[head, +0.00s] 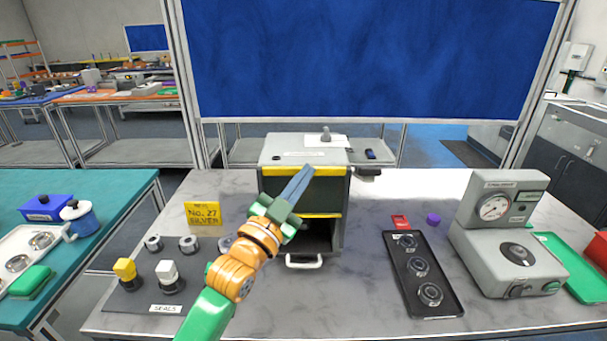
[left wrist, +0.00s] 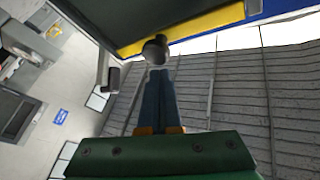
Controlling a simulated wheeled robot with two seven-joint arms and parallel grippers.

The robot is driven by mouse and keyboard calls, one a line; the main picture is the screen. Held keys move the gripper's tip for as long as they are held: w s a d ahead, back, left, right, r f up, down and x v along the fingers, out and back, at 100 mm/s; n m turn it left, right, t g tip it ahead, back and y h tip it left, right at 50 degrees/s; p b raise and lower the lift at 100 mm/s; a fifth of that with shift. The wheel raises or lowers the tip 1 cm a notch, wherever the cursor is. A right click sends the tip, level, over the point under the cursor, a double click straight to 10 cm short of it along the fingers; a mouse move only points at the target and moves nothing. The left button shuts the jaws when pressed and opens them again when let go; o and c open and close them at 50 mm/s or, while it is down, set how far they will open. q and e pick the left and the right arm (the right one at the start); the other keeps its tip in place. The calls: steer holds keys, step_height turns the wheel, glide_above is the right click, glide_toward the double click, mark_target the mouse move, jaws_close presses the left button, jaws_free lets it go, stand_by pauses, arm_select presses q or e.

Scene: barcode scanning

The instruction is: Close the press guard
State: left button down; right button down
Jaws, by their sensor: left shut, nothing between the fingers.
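The press (head: 302,148) is a grey box in the middle of the table. Its guard (head: 280,193) is a dark front panel with yellow strips along its top and bottom edges. Below the panel a dark opening (head: 322,238) shows, so the guard stands raised. My left gripper (head: 306,172) is shut and empty in front of the panel, its blue fingers pointing up and right. In the left wrist view its fingertips (left wrist: 157,72) are at a dark round knob (left wrist: 155,50) beside a yellow strip (left wrist: 190,32). I cannot tell whether they touch. My right gripper is out of view.
A white handle (head: 304,262) sticks out at the press's foot. A seals mat (head: 130,295) and a yellow sign (head: 203,213) are left. A black tray (head: 408,280) and a grey gauge device (head: 505,235) are right. Bare table lies between the press and tray.

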arm_select(q)
steer(key=b, duration=0.9)
glide_toward(304, 195)
steer(key=w+d+f, duration=0.2)
steer(key=w+d, duration=0.1)
steer(key=d, duration=0.2)
steer(key=shift+s+d+r, duration=0.1)
steer(key=shift+r, duration=0.2)
